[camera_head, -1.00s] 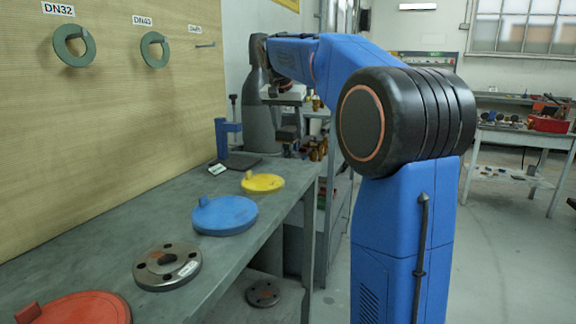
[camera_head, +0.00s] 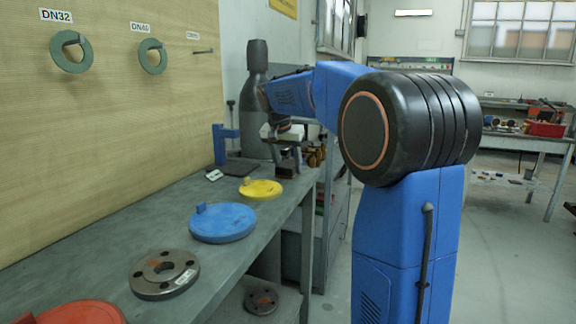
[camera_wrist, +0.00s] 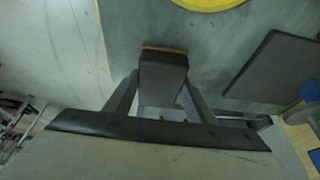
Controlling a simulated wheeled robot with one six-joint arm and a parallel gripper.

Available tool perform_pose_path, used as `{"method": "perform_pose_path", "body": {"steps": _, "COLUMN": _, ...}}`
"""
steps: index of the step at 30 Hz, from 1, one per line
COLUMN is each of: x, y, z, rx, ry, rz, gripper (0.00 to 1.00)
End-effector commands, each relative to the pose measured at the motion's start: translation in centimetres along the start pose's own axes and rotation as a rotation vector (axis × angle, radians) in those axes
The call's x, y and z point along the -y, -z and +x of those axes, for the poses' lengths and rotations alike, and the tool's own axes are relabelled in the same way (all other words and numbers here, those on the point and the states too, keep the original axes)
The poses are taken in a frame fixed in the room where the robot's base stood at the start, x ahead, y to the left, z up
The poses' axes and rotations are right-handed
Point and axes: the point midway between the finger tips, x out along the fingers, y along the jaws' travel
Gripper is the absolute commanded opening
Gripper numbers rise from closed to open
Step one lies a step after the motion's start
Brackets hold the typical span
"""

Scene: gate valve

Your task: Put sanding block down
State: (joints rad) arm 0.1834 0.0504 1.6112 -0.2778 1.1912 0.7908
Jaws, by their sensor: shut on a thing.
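The sanding block (camera_wrist: 163,78) is a dark grey block with a thin tan edge. It sits between the two fingers of my gripper (camera_wrist: 158,100) in the wrist view, and the gripper is shut on it. In the head view my gripper (camera_head: 287,158) is small and partly dark, at the far end of the bench (camera_head: 110,250). It is over or near the bench's right edge, beyond the yellow disc (camera_head: 261,189). The gap between block and bench top cannot be told.
A dark flat plate (camera_wrist: 275,68) lies right of the block in the wrist view. A blue disc (camera_head: 223,222), a steel flange (camera_head: 164,272) and a red disc (camera_head: 82,313) lie along the bench. A dark grey cylinder (camera_head: 257,110) stands behind my gripper. Bare bench shows around the block.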

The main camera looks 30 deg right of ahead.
Motion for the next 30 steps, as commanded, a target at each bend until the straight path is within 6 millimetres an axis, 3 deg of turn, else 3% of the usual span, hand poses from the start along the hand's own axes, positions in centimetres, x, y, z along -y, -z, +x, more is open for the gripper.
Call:
{"method": "perform_pose_path", "body": {"steps": 12, "x": -0.02, "y": -0.24, "z": 0.53, "rx": 0.001, "ry": -0.001, "rz": -0.001, "gripper": 0.32}}
{"method": "perform_pose_path", "body": {"steps": 13, "x": -0.02, "y": -0.28, "z": 0.59, "rx": 0.002, "ry": -0.001, "rz": -0.001, "gripper": 0.52}}
{"method": "perform_pose_path", "body": {"steps": 15, "x": -0.02, "y": -0.30, "z": 0.62, "rx": 0.003, "ry": -0.002, "rz": -0.001, "gripper": 0.69}}
{"method": "perform_pose_path", "body": {"steps": 30, "x": -0.23, "y": -0.48, "z": 0.92, "rx": 0.011, "ry": -0.010, "rz": 0.000, "gripper": 0.69}}
